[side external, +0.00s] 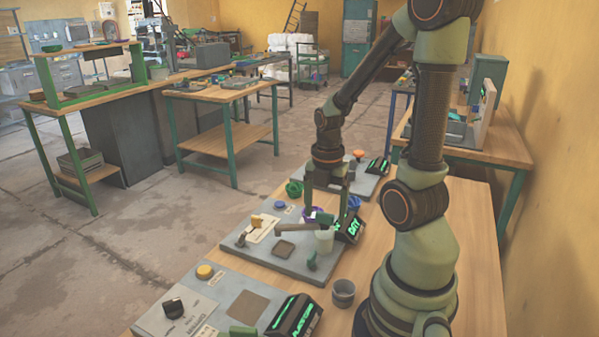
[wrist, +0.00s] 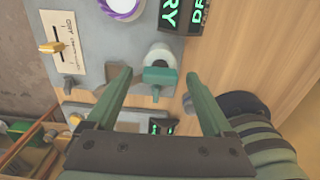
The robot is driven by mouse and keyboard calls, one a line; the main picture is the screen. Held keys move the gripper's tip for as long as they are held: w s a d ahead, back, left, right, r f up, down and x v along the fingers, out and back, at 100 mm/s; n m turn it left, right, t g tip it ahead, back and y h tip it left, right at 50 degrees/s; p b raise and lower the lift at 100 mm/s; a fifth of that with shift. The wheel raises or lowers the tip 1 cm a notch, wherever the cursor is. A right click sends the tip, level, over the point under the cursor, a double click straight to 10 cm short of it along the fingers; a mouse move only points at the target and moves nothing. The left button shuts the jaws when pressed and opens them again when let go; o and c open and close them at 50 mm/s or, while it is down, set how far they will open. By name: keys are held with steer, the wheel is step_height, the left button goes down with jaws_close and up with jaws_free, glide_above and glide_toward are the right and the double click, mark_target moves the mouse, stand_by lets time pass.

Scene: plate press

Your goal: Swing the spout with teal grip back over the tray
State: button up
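The teal grip (side external: 323,218) sits at the right end of a grey bar-like spout (side external: 294,229) above the middle grey panel. In the wrist view the teal grip (wrist: 160,76) lies between my fingertips, with a visible gap on each side. My gripper (side external: 326,222) points down around it and is open; the wrist view also shows both fingers (wrist: 158,73) spread apart. A pale cup-like cylinder (side external: 324,242) stands just below the grip. A dark square (side external: 284,247) on the panel may be the tray; I cannot tell for sure.
A lit display (side external: 348,227) stands right of the spout. A purple ring (wrist: 122,8) and a yellow lever (side external: 256,220) are close by. A grey cup (side external: 343,292) stands on the wooden table. Another panel with a yellow button (side external: 205,272) lies nearer the camera.

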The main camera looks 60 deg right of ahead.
mark_target(320, 224)
step_height(320, 224, up, 12)
stand_by(0.8)
steer(key=w+a+r+m+t, duration=0.1)
steer(key=w+a+m+t, duration=0.1)
steer(key=a+m, duration=0.6)
steer(key=w+a+r+m+t, duration=0.1)
steer(key=w+a+m+t, duration=0.2)
steer(key=a+m, duration=0.5)
steer(key=shift+w+r+m+t, duration=0.2)
steer(key=shift+w+m+t, duration=0.1)
steer(key=shift+w+m, duration=0.7)
